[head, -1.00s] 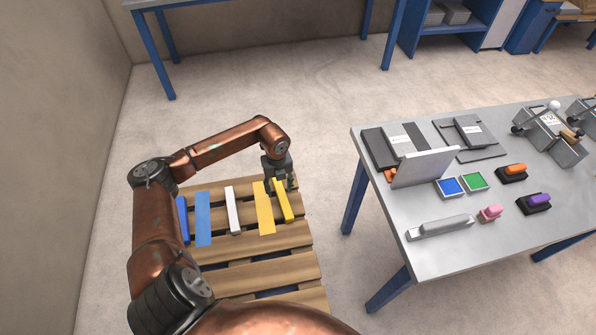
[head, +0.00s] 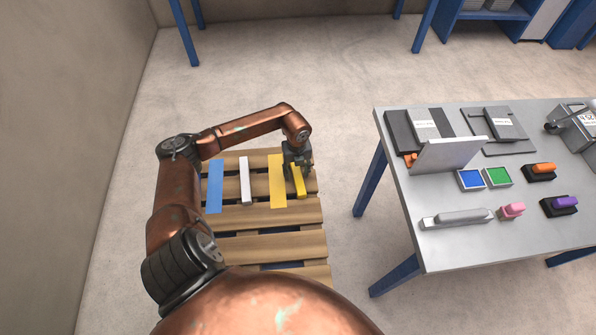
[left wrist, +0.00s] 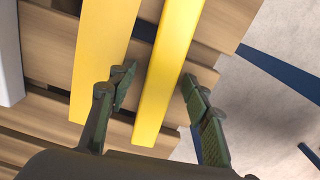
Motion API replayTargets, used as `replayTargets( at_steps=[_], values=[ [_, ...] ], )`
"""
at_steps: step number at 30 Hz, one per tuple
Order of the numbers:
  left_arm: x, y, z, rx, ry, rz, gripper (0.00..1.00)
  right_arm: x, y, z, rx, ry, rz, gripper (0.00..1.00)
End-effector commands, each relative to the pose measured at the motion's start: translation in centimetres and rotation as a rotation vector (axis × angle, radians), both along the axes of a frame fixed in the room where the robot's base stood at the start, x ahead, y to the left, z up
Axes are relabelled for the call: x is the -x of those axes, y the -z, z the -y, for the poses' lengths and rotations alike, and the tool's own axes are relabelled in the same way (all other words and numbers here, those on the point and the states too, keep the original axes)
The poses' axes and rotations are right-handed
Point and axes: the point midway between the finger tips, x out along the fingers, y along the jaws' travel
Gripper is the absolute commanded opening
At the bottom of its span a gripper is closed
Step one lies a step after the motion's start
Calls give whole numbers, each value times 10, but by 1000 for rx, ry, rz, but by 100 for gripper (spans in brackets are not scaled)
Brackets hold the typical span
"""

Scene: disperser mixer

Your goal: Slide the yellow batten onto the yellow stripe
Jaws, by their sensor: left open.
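The yellow batten (head: 299,183) lies on a wooden pallet, to the right of the flat, wider yellow stripe (head: 277,181). A narrow strip of bare wood shows between them. In the left wrist view the open fingers (left wrist: 157,84) stand on both sides of the yellow batten (left wrist: 166,62), with gaps on each side. The left finger is between the batten and the yellow stripe (left wrist: 104,50). Finger height over the pallet is hard to tell. My right gripper does not show.
The slatted pallet (head: 285,245) also carries a white batten (head: 246,181) and a blue stripe (head: 216,187). A metal table (head: 450,250) with several tools stands to the right, across bare floor (head: 345,140). A wall is on the left.

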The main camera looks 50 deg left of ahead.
Motion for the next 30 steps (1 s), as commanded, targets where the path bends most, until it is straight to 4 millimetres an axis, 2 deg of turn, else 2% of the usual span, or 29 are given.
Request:
replayTargets(
  at_steps=[2,21,30],
  values=[
    [0,0,0,0,0,0,44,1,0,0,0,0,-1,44],
    [0,0,0,0,0,0,0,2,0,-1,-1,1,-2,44],
    [5,-1,-3,0,0,0,0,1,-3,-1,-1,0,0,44]
  ],
)
